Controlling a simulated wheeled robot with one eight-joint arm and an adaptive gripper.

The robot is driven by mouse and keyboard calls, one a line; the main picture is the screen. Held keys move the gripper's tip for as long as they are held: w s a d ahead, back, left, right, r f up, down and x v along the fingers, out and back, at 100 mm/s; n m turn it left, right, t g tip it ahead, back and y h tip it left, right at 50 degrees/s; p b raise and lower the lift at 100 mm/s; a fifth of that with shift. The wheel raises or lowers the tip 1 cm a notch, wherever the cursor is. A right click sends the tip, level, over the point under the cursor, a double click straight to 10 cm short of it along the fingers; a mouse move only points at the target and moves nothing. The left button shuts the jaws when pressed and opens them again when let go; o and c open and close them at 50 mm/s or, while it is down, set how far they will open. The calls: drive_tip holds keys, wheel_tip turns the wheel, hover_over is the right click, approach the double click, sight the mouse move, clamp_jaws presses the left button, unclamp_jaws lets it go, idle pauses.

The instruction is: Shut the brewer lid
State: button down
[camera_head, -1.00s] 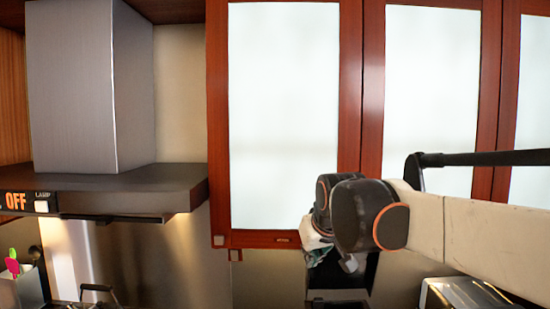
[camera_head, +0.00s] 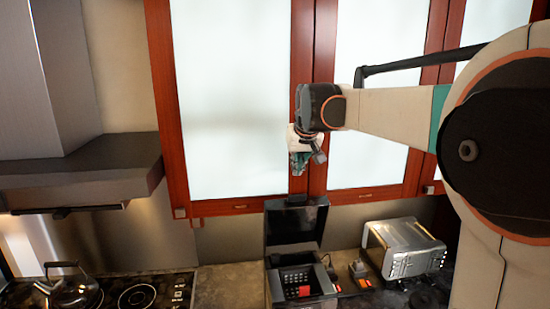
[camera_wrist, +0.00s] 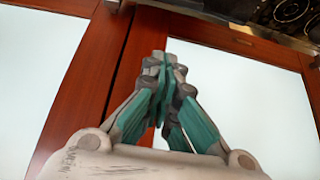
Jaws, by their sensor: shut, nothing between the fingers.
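The brewer (camera_head: 288,280) is a dark box-shaped appliance on the counter in the head view. Its lid (camera_head: 298,222) stands raised at the back, showing the inside with dark and red parts. My gripper (camera_head: 303,168) is above the raised lid, in front of the cabinet doors and apart from the brewer. The wrist view shows my gripper (camera_wrist: 163,62) with its fingertips together and nothing held. The brewer does not clearly show in the wrist view.
A silver toaster oven (camera_head: 404,250) stands right of the brewer, with a small red-and-black item (camera_head: 360,272) between them. A kettle (camera_head: 72,290) sits on the stove at left. Frosted cabinet doors (camera_head: 230,100) are close behind my gripper. Bare counter (camera_head: 228,287) lies left of the brewer.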

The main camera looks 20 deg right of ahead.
drive_tip(key=f+p, duration=0.1)
drive_tip(key=f, duration=0.1)
drive_tip(key=s+f, duration=0.1)
drive_tip(key=f, duration=0.2)
drive_tip(key=shift+s+a+p, duration=0.1)
drive_tip(key=shift+a+p, duration=0.1)
drive_tip(key=shift+p, duration=0.2)
drive_tip(key=shift+f, duration=0.1)
